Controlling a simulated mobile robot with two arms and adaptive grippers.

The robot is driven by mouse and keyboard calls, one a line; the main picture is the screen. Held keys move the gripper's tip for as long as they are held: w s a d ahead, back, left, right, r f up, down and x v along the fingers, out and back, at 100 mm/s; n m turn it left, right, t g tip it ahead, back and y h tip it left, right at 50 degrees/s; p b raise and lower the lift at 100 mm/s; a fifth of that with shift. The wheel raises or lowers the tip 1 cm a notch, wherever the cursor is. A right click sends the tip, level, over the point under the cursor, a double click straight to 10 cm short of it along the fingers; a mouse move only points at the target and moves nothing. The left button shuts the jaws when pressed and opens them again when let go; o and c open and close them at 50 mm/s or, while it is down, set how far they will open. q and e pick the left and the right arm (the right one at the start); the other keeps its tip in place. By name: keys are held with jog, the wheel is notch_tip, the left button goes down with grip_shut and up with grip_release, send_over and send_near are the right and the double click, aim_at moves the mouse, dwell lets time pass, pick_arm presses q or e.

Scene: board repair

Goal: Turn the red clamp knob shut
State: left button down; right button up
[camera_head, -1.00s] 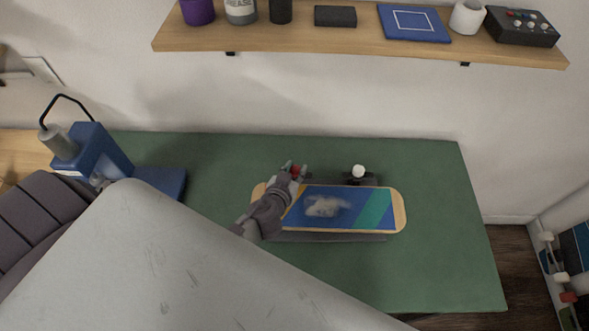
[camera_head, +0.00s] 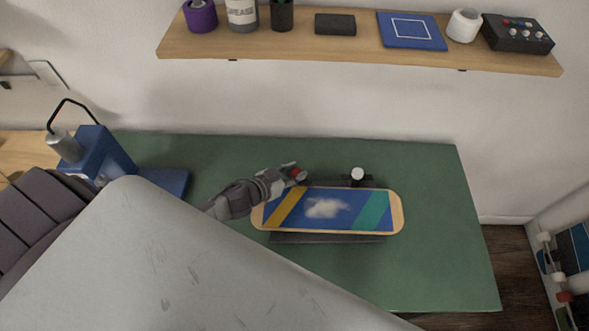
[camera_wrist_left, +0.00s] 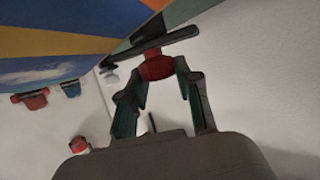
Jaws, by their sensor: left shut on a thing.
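The red clamp knob (camera_head: 298,174) is at the back left of the board, partly covered by my left gripper (camera_head: 293,171). In the left wrist view the red knob (camera_wrist_left: 156,68) sits between the two fingertips of my left gripper (camera_wrist_left: 160,76), which is shut on it. A dark bar (camera_wrist_left: 150,45) lies just beyond the knob. The board (camera_head: 335,209) is blue with yellow and teal stripes and a pale patch. It rests on a dark clamp or stand (camera_head: 330,238), mostly hidden beneath it. My right gripper is not in view.
The green mat (camera_head: 440,265) is clear right of the board. A blue machine (camera_head: 100,152) stands at the left. A wooden shelf (camera_head: 350,52) with several items is on the wall behind. A white round part (camera_head: 358,174) sticks up behind the board.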

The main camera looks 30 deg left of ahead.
pick_arm(q)
jog(key=shift+w+a+r+m+g+h, duration=0.15)
jog(key=shift+m+g+h, duration=0.15)
jog(key=shift+m+h, duration=0.25)
jog(key=shift+w+a+f+m+g+h, duration=0.1)
jog(key=shift+m+g+h, duration=0.2)
jog(key=shift+m+h, duration=0.2)
jog(key=shift+m+g+h, duration=0.3)
jog(key=shift+m+h, duration=0.15)
jog(key=shift+m, duration=0.1)
jog(key=m+g+h+b, duration=0.1)
jog(key=m+h+b, duration=0.1)
jog(key=shift+a+m+g, duration=0.1)
jog(key=shift+m+g, duration=0.2)
jog(key=shift+g, duration=0.1)
jog(key=m+g+h+b, duration=0.2)
jog(key=m+g+b, duration=0.1)
jog(key=m+g+h+b, duration=0.1)
jog(key=g+b, duration=0.1)
jog(key=shift+w+f+m, duration=0.1)
jog(key=shift+f+m, duration=0.15)
jog(key=shift+m, duration=0.15)
jog(key=shift+r+m+g+h+b, duration=0.2)
jog(key=shift+m+g+h+b, duration=0.3)
jog(key=shift+m+g+b, duration=0.6)
jog(key=c, duration=0.8)
grip_release()
